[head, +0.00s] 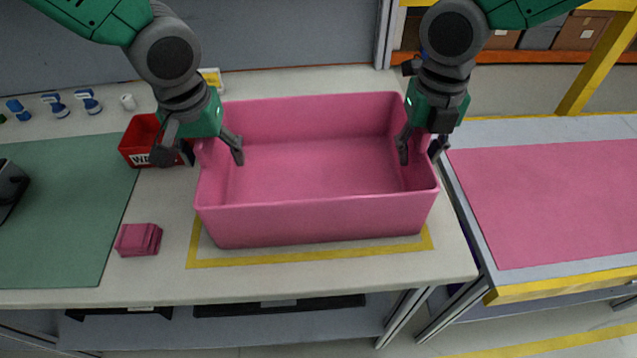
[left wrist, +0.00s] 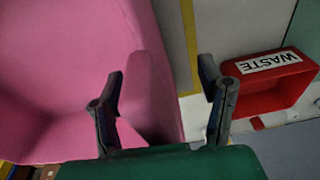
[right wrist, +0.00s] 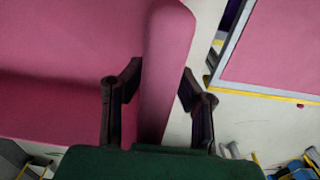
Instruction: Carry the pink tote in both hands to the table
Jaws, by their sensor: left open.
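The pink tote (head: 320,218), open and empty, stands on the pale workbench inside a yellow-edged outline. My left gripper (head: 200,153) is open at the tote's left wall. The left wrist view shows its fingers (left wrist: 162,100) spread on both sides of the wall (left wrist: 150,95), with a clear gap on the outer side. My right gripper (head: 421,150) is at the right wall. In the right wrist view its fingers (right wrist: 162,92) are closer together and appear to press both sides of that wall (right wrist: 165,60). The table (head: 480,215) with a pink top (head: 555,200) stands at the right.
A red waste bin (head: 140,140) stands beside my left gripper; it also shows in the left wrist view (left wrist: 275,88). Pink blocks (head: 138,240) and a green mat (head: 60,210) lie left of the tote. A yellow post (head: 600,62) rises behind the table.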

